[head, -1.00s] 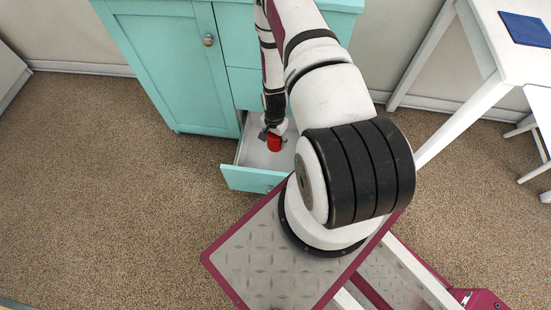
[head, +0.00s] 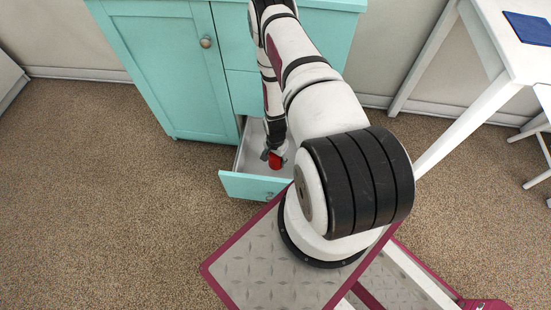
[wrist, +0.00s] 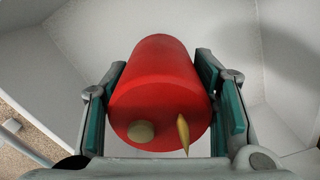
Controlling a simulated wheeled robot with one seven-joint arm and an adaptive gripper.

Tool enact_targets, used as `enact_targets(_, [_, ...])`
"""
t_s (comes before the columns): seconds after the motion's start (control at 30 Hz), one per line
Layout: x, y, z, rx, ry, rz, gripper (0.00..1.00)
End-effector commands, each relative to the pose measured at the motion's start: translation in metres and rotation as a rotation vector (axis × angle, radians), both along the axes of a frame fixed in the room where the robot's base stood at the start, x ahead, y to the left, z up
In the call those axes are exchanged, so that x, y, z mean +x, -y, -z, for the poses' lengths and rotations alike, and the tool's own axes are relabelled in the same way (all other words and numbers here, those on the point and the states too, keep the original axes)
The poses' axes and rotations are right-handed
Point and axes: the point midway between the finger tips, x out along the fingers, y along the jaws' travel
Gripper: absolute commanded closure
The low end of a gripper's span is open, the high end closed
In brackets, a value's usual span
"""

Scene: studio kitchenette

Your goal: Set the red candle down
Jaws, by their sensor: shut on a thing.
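The red candle (head: 275,161) is in my gripper (head: 272,154), inside the open bottom drawer (head: 243,185) of the turquoise cabinet. In the wrist view the candle (wrist: 160,85) is a red cylinder between the two teal-padded fingers of my gripper (wrist: 162,105), which are shut on its sides. Its near end shows a pale round spot and a yellowish pointed piece. The white drawer walls and floor (wrist: 85,40) surround it. I cannot tell whether the candle touches the drawer floor.
The turquoise cabinet (head: 165,80) stands behind the drawer, its door shut. A white table (head: 515,55) with a blue mat (head: 528,28) is at the right. The brown carpet at the left is clear.

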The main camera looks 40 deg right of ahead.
Motion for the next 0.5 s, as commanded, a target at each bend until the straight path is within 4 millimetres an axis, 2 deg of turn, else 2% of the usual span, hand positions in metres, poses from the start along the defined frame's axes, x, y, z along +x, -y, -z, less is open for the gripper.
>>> enact_targets(0.5, [0.0, 0.0, 0.012, 0.0, 0.0, 0.001, 0.81])
